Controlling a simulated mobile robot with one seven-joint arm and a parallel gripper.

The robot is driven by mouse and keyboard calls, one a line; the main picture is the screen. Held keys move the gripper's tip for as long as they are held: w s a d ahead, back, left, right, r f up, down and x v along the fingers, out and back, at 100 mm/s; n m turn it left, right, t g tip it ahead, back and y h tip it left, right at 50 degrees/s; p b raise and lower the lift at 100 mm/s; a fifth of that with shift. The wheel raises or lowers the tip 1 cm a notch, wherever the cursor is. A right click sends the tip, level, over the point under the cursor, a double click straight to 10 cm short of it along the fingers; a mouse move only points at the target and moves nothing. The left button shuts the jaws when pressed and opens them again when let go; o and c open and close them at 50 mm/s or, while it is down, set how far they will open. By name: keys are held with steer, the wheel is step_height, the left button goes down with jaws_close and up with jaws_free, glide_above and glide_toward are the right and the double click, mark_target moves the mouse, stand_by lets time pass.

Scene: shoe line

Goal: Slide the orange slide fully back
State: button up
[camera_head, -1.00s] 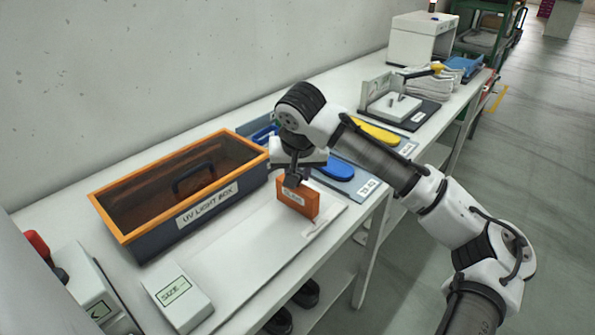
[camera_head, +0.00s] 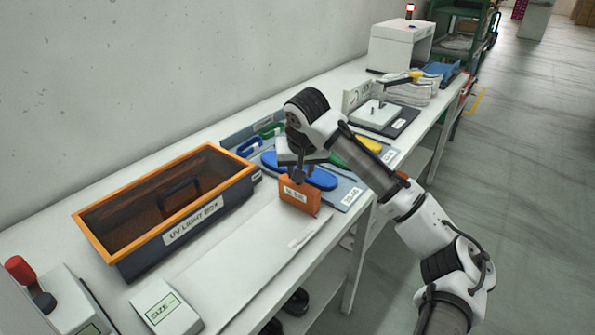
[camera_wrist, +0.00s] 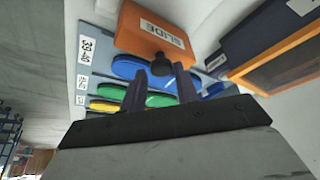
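The orange slide (camera_head: 299,196) is a block with a white label. It stands upright on the white board (camera_head: 235,262), towards its far right end. In the wrist view the slide (camera_wrist: 152,36) fills the upper middle, with a dark round knob (camera_wrist: 162,64) projecting from it. My gripper (camera_head: 298,178) is right above the slide in the head view. In the wrist view my gripper (camera_wrist: 161,72) has its two fingers apart, one on each side of the knob, with a narrow gap seen beside it. Contact at the fingertips is unclear.
The UV light box (camera_head: 168,212) stands left of the slide. Blue insoles (camera_head: 312,176) lie on a tray just behind and right of it. A size box (camera_head: 165,310) and a red-knobbed device (camera_head: 45,300) are at the lower left. A wall runs behind the table.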

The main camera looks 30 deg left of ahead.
steer(key=o, duration=0.3)
steer(key=shift+w+f, duration=0.1)
steer(key=shift+o, duration=0.2)
steer(key=shift+s+r, duration=0.2)
steer(key=shift+r, duration=0.1)
steer(key=b+v, duration=0.1)
steer(key=v, duration=1.2)
steer(key=shift+r+b, duration=0.15)
steer(key=shift+b, duration=0.25)
steer(key=shift+d, duration=0.1)
